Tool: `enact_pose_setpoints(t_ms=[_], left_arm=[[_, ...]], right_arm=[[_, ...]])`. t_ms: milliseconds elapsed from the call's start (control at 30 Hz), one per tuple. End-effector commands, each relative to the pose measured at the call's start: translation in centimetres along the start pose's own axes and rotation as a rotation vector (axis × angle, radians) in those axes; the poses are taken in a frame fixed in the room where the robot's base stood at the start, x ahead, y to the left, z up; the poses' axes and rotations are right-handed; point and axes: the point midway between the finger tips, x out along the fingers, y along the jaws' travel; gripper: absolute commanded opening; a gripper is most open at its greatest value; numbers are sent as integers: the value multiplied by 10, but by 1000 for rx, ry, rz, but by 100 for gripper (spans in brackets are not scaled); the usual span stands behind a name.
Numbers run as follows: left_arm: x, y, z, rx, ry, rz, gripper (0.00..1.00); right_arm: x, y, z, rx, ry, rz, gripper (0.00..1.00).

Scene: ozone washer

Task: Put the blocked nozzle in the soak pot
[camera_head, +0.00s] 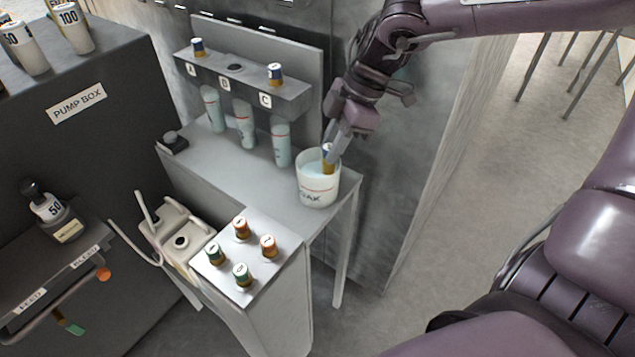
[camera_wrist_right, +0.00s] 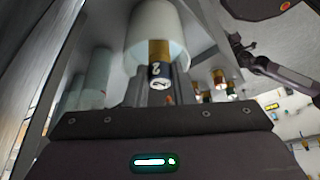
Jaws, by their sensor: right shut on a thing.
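The soak pot (camera_head: 318,190) is a white cup with a pale blue inside, standing at the right end of the grey bench. My right gripper (camera_head: 330,148) reaches down over its mouth, shut on a nozzle (camera_head: 328,160) with a dark blue and white cap and a brass body. The nozzle's lower end shows within the pot's mouth; I cannot tell if it touches the bottom. In the right wrist view the nozzle (camera_wrist_right: 158,68) lies across the opening of the pot (camera_wrist_right: 152,28). My left gripper is not in the head view.
Behind is a rack (camera_head: 240,85) marked A, B, C; A and C hold blue-capped nozzles, B shows a dark top without one. Bottles stand beneath. Several green and orange-capped nozzles stand on a front plate (camera_head: 262,262). The pump box (camera_head: 75,140) is left.

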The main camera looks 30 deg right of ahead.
Motion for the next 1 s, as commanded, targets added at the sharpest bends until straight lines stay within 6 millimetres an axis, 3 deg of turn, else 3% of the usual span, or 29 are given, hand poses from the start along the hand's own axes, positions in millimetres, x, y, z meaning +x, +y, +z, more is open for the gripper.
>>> enact_pose_setpoints(t_ms=[267, 300, 467, 767, 1000], left_arm=[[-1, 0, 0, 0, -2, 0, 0], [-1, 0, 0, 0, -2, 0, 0], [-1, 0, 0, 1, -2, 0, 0], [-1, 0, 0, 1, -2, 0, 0], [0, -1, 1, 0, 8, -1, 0]], right_arm=[[0, 0, 0, 0, 0, 0, 0], [0, 0, 0, 0, 0, 0, 27], [0, 0, 0, 0, 0, 0, 48], [-1, 0, -1, 0, 0, 0, 48], [-33, 1, -14, -3, 1, 5, 48]])
